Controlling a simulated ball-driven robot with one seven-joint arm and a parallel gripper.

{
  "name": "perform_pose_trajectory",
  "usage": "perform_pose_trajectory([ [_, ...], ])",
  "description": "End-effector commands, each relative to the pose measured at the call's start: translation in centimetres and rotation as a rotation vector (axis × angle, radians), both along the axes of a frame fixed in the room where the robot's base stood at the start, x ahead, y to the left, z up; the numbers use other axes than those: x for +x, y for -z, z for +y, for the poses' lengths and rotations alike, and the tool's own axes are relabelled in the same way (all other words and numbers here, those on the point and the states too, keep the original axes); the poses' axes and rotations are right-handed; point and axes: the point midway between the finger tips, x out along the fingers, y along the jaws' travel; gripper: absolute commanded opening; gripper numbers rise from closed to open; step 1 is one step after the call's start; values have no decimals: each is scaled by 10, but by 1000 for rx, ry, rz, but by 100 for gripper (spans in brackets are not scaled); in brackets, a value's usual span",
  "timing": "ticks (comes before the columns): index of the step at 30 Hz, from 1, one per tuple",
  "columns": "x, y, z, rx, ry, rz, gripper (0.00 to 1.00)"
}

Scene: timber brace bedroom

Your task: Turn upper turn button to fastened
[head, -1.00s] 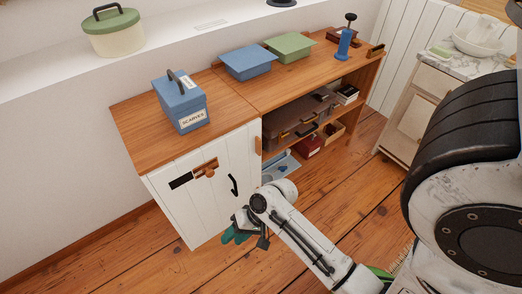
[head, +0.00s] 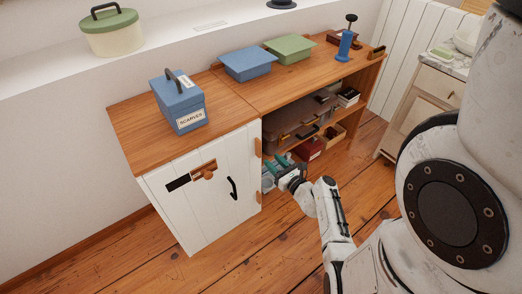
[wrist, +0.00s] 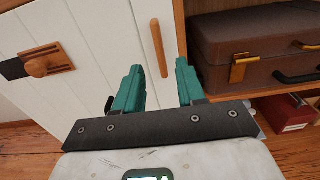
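The white plank door (head: 205,205) of the low wooden cabinet looks closed. A small upright wooden turn button (head: 257,146) sits high at its right edge, and a second, lower one (head: 257,196) sits below it. In the wrist view an upright wooden button (wrist: 159,48), apparently the upper one, shows between my fingers and beyond them. Its long side runs along the door edge. My gripper (head: 278,163) has teal fingers and is in front of the cabinet, right of the door. In the wrist view my gripper (wrist: 158,68) is open and empty. I cannot tell whether it touches the button.
A wooden latch knob (head: 205,169) with a dark plate and a black handle (head: 232,188) are on the door. Right of it, open shelves hold a brown suitcase (wrist: 250,50) and a red box (head: 308,149). A blue scarves box (head: 178,103) stands on top. Floor in front is clear.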

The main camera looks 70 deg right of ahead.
Motion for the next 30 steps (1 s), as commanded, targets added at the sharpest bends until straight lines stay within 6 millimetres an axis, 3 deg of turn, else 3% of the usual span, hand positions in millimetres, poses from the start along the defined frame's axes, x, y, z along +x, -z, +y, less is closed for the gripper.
perform_pose_trajectory([
  [6, 35, 0, -26, -4, -3, 0, 39],
  [12, 57, 0, -42, -3, -3, 1, 39],
  [26, 67, 0, -49, -3, -3, 4, 39],
  [30, 67, 0, -49, -3, -4, 4, 28],
])
